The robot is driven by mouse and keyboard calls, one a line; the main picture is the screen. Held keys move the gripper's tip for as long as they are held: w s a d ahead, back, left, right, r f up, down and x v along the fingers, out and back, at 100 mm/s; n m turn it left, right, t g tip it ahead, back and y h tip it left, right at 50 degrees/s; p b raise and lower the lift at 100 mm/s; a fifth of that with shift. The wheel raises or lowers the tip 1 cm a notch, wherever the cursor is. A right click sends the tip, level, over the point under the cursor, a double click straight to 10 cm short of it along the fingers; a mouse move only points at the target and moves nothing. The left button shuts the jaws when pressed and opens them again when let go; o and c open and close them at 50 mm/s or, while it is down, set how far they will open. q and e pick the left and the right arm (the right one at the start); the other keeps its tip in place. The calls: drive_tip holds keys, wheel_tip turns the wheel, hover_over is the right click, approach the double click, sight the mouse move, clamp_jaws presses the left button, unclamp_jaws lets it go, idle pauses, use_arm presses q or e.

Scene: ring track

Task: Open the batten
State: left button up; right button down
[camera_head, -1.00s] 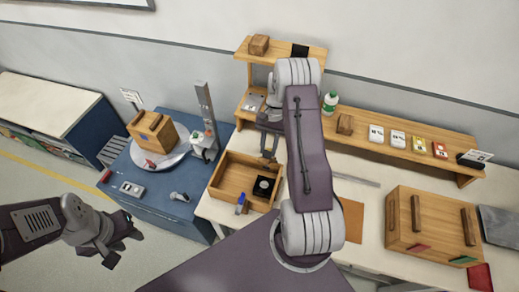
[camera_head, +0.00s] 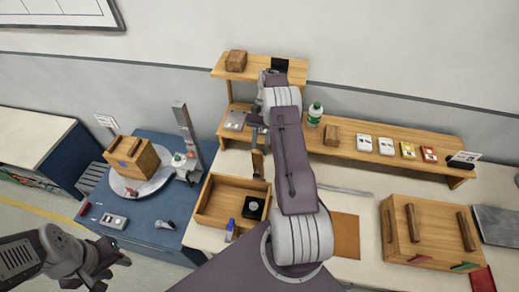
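A wooden box (camera_head: 395,232) on the right of the bench carries two dark wooden battens, the left one (camera_head: 412,222) and the right one (camera_head: 466,231). Another wooden box (camera_head: 145,160), with a dark strip on top, sits on a round white turntable (camera_head: 128,189). My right arm crosses the middle; its gripper (camera_head: 258,150) is mostly hidden behind the arm, above the back of an open wooden tray (camera_head: 207,212). A brown piece (camera_head: 258,165) shows at the gripper; whether it is held is unclear. My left gripper (camera_head: 97,274) is low at the left, fingers apart and empty.
A wooden shelf (camera_head: 450,171) runs along the wall with a green-capped bottle (camera_head: 315,114) and several small cards. A blue-capped bottle (camera_head: 230,231) stands by the tray. A grey post (camera_head: 187,130) rises beside the turntable. An orange-brown mat (camera_head: 345,236) lies on the bench.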

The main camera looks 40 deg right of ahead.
drive_tip(key=shift+f, duration=0.15)
drive_tip(key=c, duration=1.3)
unclamp_jaws()
drive_tip(key=shift+o, duration=1.1)
drive_tip(key=shift+w+d, duration=0.1)
drive_tip(key=shift+w+d+f, duration=0.1)
drive_tip(key=shift+d, duration=0.05)
drive_tip(key=shift+r, duration=0.25)
wheel_tip(320, 180, up, 3)
drive_tip(key=shift+f+b, duration=0.1)
drive_tip(key=shift+b, duration=1.15)
drive_tip(key=s+d+r+b, duration=0.3)
drive_tip(key=s+r, duration=0.4)
drive_tip(key=s, duration=0.4)
drive_tip(key=shift+d+r+b, duration=0.25)
drive_tip(key=shift+r+b, duration=0.1)
drive_tip(key=shift+b, duration=0.2)
